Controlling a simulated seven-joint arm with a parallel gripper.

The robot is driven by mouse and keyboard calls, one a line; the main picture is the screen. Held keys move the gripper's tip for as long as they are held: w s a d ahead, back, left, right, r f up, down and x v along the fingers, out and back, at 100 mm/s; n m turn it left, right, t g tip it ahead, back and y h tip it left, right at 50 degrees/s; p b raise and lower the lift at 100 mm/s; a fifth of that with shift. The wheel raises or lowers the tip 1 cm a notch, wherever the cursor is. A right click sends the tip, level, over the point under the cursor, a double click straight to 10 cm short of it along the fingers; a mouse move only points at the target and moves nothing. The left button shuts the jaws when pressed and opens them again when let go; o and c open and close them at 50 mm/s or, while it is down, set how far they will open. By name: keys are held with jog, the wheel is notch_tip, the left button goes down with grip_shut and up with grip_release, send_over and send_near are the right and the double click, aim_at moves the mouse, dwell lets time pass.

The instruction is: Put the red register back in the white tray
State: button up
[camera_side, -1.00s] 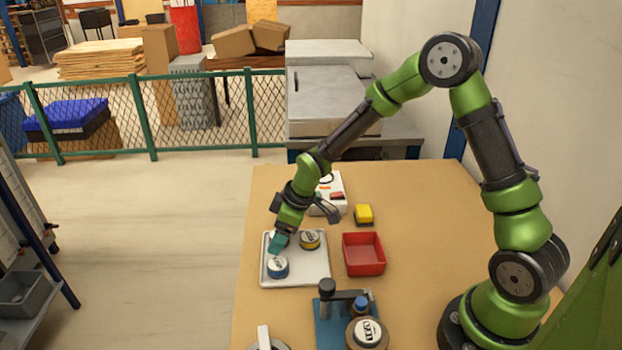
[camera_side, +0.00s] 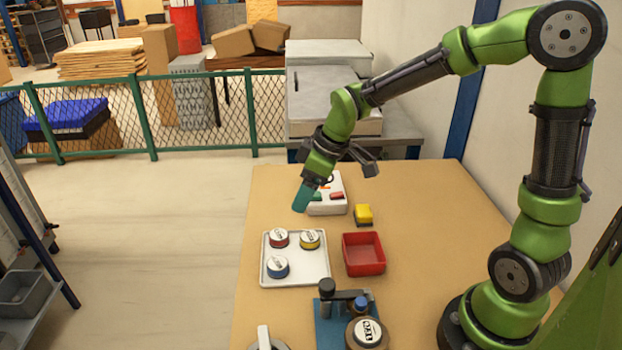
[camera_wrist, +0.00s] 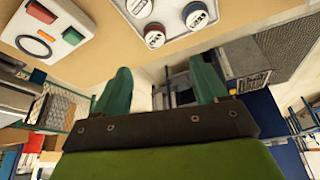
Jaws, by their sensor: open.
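The red register (camera_side: 279,238) sits upright in the back left of the white tray (camera_side: 307,272). My gripper (camera_side: 301,199) is above and behind the tray, near the white button box. In the wrist view, my gripper (camera_wrist: 163,84) has its two teal fingers spread with nothing between them.
The white button box (camera_side: 327,208) stands behind the tray. A blue-based fixture (camera_side: 330,335) with a meter (camera_side: 367,331) is in front. The table's right side has bare space.

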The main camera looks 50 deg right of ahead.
jog(key=s+r+m+t, duration=0.1)
jog(key=s+r+m, duration=0.3)
jog(key=s, duration=0.4)
jog(key=s+r+m+t, duration=0.2)
jog(key=s+r+m, duration=0.3)
jog(key=s, duration=0.3)
jog(key=shift+s+m, duration=0.2)
jog(key=shift+m, duration=0.1)
